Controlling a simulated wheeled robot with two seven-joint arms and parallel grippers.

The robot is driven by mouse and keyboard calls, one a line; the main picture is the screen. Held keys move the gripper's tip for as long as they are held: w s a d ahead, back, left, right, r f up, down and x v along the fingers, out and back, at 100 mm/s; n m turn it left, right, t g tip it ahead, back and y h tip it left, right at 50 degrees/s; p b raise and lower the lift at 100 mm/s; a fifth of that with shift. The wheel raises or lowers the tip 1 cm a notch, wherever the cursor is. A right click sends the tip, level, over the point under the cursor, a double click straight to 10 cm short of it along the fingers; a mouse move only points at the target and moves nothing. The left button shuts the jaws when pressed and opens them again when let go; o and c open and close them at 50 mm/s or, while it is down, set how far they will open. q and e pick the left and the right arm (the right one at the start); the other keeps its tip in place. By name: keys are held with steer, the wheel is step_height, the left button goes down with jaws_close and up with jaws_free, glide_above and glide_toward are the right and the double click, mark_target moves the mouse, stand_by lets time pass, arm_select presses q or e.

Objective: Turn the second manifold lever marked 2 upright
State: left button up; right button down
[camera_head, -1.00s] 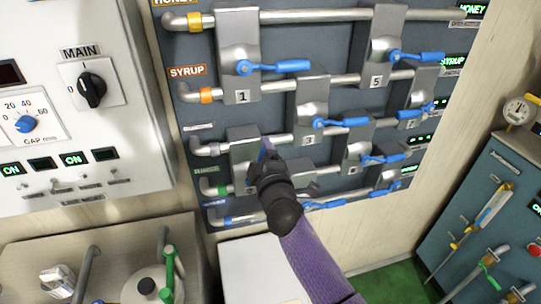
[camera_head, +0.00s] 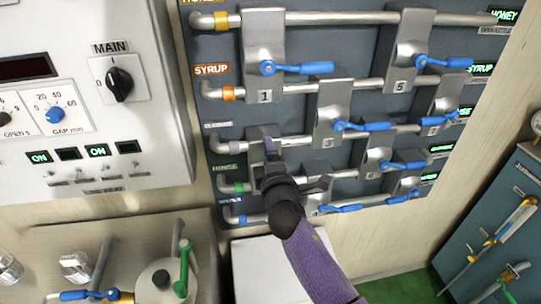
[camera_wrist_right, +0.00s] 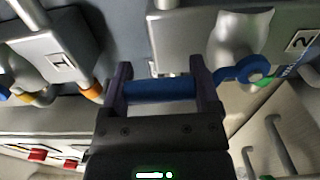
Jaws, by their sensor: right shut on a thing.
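The valve block of lever 2 (camera_head: 259,131) is on the manifold panel, below the block marked 1, mostly behind my right gripper (camera_head: 268,160) in the head view. In the right wrist view my right gripper (camera_wrist_right: 162,90) is shut on the blue handle of lever 2 (camera_wrist_right: 160,91). The handle lies across the fingers and joins its round blue hub at the right, near the plate marked 2 (camera_wrist_right: 303,42). From the hub it extends toward the side of the block marked 1 (camera_wrist_right: 62,62). Its angle is hidden in the head view. My left gripper is not in view.
Lever 1 (camera_head: 300,69) above points right across its block. Several other blue levers, such as the one by block 5 (camera_head: 445,62), sit to the right. A control box with a MAIN knob (camera_head: 119,84) is at left. A white surface (camera_head: 262,270) lies below the panel.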

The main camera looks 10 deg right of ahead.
steer(key=shift+f, duration=0.1)
steer(key=shift+c, duration=1.3)
jaws_free()
steer(key=shift+o, duration=1.3)
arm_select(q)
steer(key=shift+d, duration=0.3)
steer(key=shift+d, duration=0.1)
arm_select(e)
steer(key=shift+s, duration=0.1)
steer(key=shift+s, duration=0.4)
arm_select(q)
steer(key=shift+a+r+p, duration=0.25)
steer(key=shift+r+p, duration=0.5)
steer(key=shift+p, duration=0.05)
arm_select(e)
steer(key=s, duration=0.9)
